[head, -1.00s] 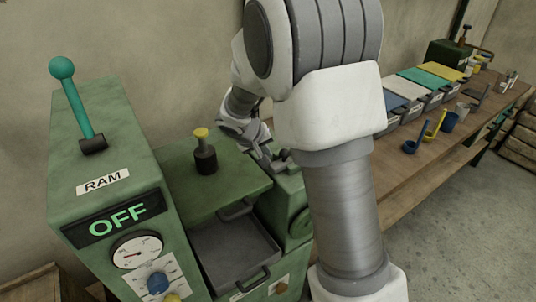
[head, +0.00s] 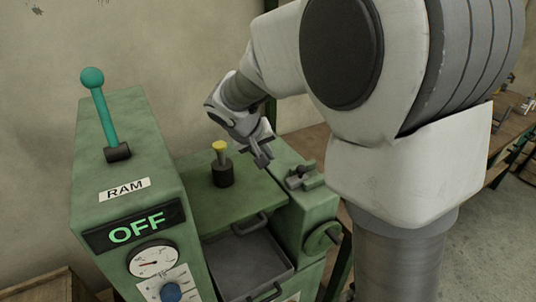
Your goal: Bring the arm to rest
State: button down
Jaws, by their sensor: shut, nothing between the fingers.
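My arm comes in from the right, large in the head view, and bends down to the left over the green press. My gripper (head: 262,157) is shut and empty. It hangs above the green plate, just right of a dark post with a yellow cap (head: 221,170). I cannot tell how far above the plate its fingertips are.
A green box labelled RAM (head: 125,195) stands at left, with a teal lever (head: 103,115) and a display reading OFF. A grey tray (head: 250,265) with handles sits at the front. A wooden bench runs behind my arm at right.

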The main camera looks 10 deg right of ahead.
jog(key=s+d+r+y, duration=0.1)
jog(key=s+r+y, duration=0.1)
jog(key=s, duration=1.1)
jog(key=s+r+y, duration=0.2)
jog(key=s+r, duration=0.3)
jog(key=s, duration=0.7)
jog(key=shift+s+d+t+y, duration=0.4)
jog(key=c, duration=1.6)
grip_release()
